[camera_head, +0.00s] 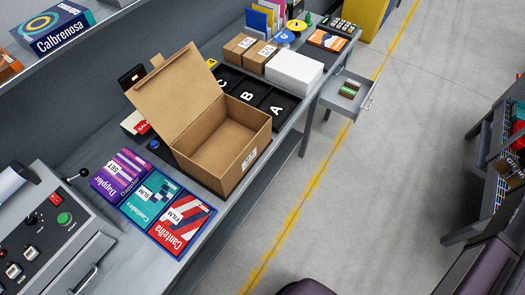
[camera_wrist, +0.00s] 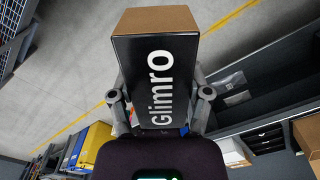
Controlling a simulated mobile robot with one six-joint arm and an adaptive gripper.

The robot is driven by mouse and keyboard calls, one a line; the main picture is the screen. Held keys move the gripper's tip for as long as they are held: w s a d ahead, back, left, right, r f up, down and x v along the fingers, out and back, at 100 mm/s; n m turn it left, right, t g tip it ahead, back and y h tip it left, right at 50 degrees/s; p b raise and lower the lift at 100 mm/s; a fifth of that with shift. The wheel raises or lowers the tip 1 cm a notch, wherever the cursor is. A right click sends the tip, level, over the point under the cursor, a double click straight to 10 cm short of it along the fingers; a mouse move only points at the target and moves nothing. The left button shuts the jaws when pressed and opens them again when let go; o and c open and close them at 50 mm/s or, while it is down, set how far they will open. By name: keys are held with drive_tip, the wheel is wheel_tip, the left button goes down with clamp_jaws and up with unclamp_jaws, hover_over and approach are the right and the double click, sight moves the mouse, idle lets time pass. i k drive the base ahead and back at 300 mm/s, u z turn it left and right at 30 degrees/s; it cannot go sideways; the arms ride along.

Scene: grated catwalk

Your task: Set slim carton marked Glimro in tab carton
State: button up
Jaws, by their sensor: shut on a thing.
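The slim carton marked Glimro (camera_wrist: 155,85) fills the middle of the wrist view. It has a black face with white lettering and a brown end. My gripper (camera_wrist: 161,96) is shut on it, with a finger on each side. The tab carton (camera_head: 245,165) is an open brown box on the grey bench in the head view. Its lid, with a small tab, is raised toward the left, and the visible part of its inside looks empty. The Glimro carton and my gripper's fingers do not show in the head view.
Purple, teal and red film boxes (camera_head: 181,222) lie in front of the tab carton. Black lettered bins (camera_head: 247,96), a white box (camera_head: 294,72) and small brown cartons (camera_head: 258,57) stand behind it. A control panel (camera_head: 45,235) is at left. An open drawer (camera_head: 348,94) juts out at right.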

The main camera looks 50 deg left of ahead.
sight(215, 166)
drive_tip(key=i, duration=1.95)
drive_tip(key=u, duration=2)
